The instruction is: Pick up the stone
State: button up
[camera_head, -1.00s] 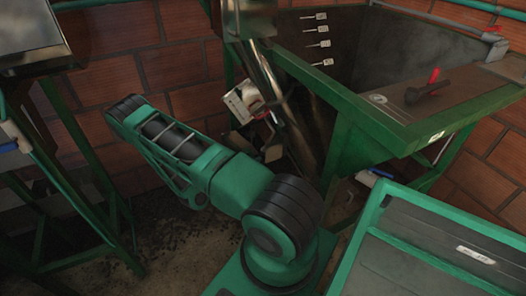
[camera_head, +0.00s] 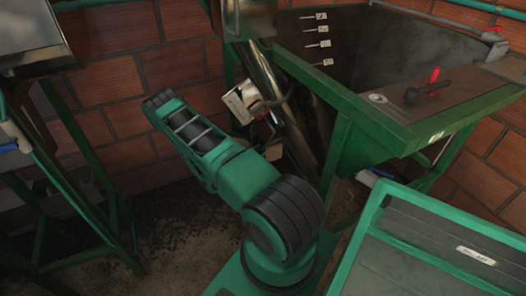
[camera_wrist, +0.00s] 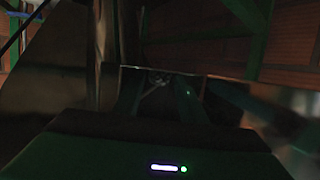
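I cannot make out a stone in either view. In the wrist view, my gripper (camera_wrist: 157,88) is in deep shadow. Its dark body with a small white and green light fills the bottom. Dark shapes like fingers stand above it, but I cannot tell their gap. A small pale spot shows between them, too dim to name.
A green-framed hopper (camera_head: 400,133) stands at the right, with a slanted metal elevator tube (camera_head: 262,75) beside it. A green stand (camera_head: 78,150) is at the left. A brick wall (camera_head: 110,85) closes the back. Dark debris covers the floor (camera_head: 185,235) between them.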

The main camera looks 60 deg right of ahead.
jog(key=shift+c, duration=0.4)
jog(key=c, duration=0.8)
jog(key=shift+r, duration=0.15)
